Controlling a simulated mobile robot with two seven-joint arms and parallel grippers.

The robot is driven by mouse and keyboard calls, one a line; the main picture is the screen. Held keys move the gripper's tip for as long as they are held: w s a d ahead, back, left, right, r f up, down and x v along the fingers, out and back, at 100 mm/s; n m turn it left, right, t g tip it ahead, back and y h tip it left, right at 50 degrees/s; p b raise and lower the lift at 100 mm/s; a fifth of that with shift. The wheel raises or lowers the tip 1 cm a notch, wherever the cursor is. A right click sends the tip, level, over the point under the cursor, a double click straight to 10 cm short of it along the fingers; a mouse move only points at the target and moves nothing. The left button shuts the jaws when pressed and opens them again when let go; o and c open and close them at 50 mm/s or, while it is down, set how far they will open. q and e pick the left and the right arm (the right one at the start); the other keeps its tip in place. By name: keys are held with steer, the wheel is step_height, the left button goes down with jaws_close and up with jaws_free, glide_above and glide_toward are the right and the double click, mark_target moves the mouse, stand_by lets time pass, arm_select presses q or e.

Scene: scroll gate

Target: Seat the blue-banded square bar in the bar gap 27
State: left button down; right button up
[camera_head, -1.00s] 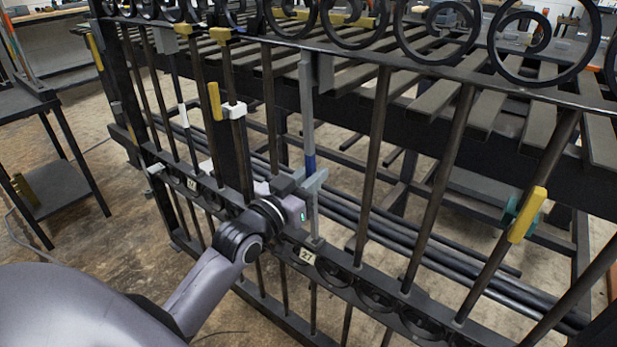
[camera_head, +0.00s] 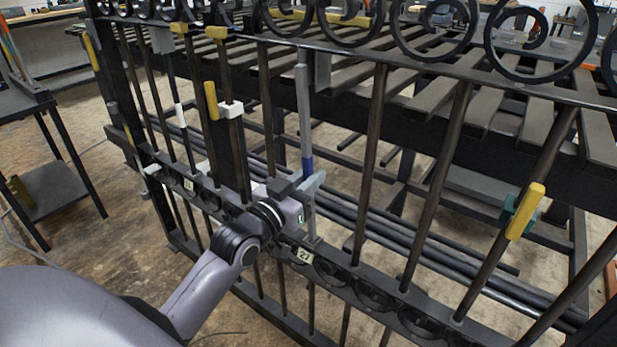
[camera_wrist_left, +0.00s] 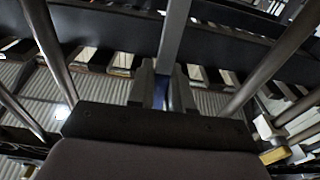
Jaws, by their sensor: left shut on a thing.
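The square bar is a light grey upright (camera_head: 303,105) with a blue band (camera_head: 307,165) partway down. My left gripper (camera_head: 308,187) is shut on it just below the band. In the left wrist view the bar (camera_wrist_left: 174,35) runs up between the fingers (camera_wrist_left: 163,88), with the blue showing between them. The bar's top end shows just below the scroll rail, beside a grey bracket (camera_head: 322,72). Its lower end meets the lower rail near the tag 27 (camera_head: 304,256); whether it sits in a socket there I cannot tell. My right gripper is not in view.
Dark fixed bars stand on both sides, such as the one to the right (camera_head: 370,165). Yellow-handled clamps (camera_head: 525,212) grip some bars. A rack with slats and long tubes (camera_head: 440,262) stands behind the gate. A dark side table (camera_head: 50,185) stands at left.

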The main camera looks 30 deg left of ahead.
arm_select(q)
steer(key=shift+f, duration=0.1)
steer(key=shift+f+b, duration=0.4)
steer(key=shift+f, duration=0.1)
stand_by(0.4)
steer(key=shift+w+f+p, duration=0.1)
steer(key=shift+w+p, duration=0.2)
steer(key=shift+p, duration=0.3)
steer(key=shift+w+d, duration=0.1)
stand_by(0.7)
steer(key=shift+w+f+g+p, duration=0.1)
steer(key=shift+w+g+p, duration=0.4)
steer(key=shift+p, duration=0.5)
